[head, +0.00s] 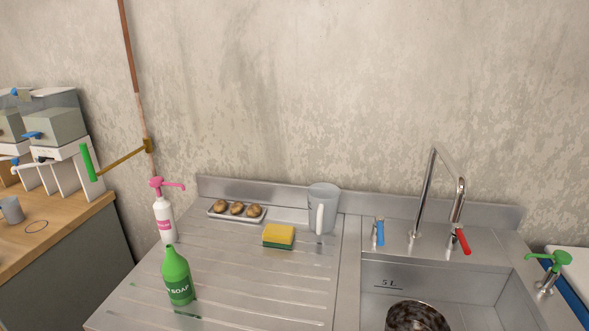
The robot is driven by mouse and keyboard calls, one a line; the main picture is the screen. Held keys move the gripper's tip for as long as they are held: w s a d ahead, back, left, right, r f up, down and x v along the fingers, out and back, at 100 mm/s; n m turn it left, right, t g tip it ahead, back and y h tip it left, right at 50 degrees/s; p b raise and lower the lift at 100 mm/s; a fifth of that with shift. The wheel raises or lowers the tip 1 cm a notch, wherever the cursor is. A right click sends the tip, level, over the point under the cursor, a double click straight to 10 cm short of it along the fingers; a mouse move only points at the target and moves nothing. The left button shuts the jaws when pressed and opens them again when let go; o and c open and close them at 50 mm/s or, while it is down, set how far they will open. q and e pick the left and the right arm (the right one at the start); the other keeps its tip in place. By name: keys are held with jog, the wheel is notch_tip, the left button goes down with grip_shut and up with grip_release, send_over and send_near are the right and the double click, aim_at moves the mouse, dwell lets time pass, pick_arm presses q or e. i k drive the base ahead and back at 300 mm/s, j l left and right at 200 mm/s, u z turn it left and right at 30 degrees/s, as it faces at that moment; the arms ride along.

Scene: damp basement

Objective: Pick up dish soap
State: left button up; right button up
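A green bottle (177,277) stands upright near the left front of the metal drainboard in the head view. Its label is partly readable and ends in "SOAP". A white bottle with a pink pump (164,219) stands just behind it, to the left; its pink label is too small to read. Neither of my grippers shows in this view, and nothing is seen holding either bottle.
The ribbed drainboard (240,291) bears a yellow-green sponge (278,236), a tray of potatoes (237,210) and a grey jug (322,208). Right are a tap (425,190) and a sink (460,285) holding a pot (417,314). A green-topped pump (547,272) stands far right. A wall pipe (129,60) rises left.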

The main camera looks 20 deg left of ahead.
aim_at(175, 270)
jog(key=u, duration=1.45)
jog(key=z, duration=1.75)
jog(key=u, duration=1.75)
jog(key=j+z, duration=0.35)
jog(key=j, duration=0.15)
jog(key=j+z, duration=0.3)
jog(key=j, duration=0.25)
jog(key=k+j+z, duration=0.15)
jog(key=j+z, duration=0.2)
jog(key=j, duration=0.1)
